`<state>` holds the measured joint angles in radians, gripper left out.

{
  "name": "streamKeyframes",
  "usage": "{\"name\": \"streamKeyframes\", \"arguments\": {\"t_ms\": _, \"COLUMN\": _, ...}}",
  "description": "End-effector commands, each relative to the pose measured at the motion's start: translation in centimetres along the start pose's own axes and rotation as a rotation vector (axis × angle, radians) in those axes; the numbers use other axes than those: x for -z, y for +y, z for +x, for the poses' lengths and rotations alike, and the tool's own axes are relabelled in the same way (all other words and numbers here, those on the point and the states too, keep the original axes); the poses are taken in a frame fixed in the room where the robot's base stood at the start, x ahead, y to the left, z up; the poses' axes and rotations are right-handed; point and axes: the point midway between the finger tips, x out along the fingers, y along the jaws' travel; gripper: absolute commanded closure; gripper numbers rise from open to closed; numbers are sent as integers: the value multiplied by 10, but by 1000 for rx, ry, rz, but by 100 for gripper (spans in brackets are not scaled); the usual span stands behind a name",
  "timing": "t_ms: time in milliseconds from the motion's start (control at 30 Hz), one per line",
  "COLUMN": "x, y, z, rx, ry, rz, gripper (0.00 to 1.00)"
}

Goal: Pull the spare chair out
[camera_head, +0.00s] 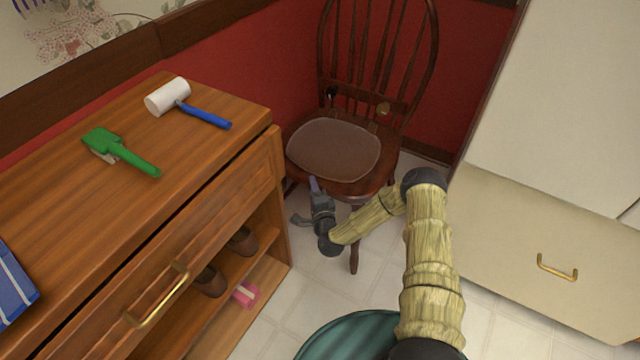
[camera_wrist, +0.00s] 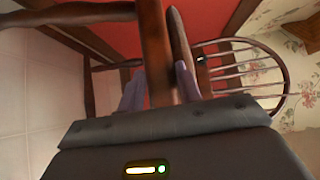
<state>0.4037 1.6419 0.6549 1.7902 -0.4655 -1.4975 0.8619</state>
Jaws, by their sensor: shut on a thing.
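The spare chair (camera_head: 335,150) is dark brown wood with a spindle back and a brown seat pad. It stands upright in the corner against the red wall. My gripper (camera_head: 315,187) is at the front edge of its seat. In the wrist view, the two purple fingers of my gripper (camera_wrist: 160,88) lie on either side of a wooden seat part of the chair (camera_wrist: 154,45) and are shut on it. The chair's back shows to the right in that view and its legs to the left. My arm hides part of the floor in front of the chair.
A wooden cabinet (camera_head: 220,165) stands close at the chair's left, with a mallet (camera_head: 168,97) and a green brush-like tool (camera_head: 120,151) on top. A cream drawer unit (camera_head: 530,225) stands at the right. Some tiled floor (camera_head: 385,260) is bare between them.

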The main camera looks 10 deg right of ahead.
Motion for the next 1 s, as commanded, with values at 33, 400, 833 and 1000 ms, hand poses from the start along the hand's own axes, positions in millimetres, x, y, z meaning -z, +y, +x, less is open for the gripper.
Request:
{"name": "streamKeyframes", "arguments": {"t_ms": 33, "x": 1, "y": 4, "z": -2, "rx": -9, "ry": 3, "rz": -1, "gripper": 100}}
{"name": "streamKeyframes", "arguments": {"t_ms": 400, "x": 1, "y": 3, "z": -2, "rx": -6, "ry": 2, "rz": -1, "gripper": 44}}
{"name": "streamKeyframes", "arguments": {"t_ms": 833, "x": 2, "y": 1, "z": -16, "rx": -6, "ry": 2, "rz": 0, "gripper": 44}}
{"name": "streamKeyframes", "arguments": {"t_ms": 1000, "x": 1, "y": 0, "z": -45, "rx": -7, "ry": 1, "rz": 1, "gripper": 44}}
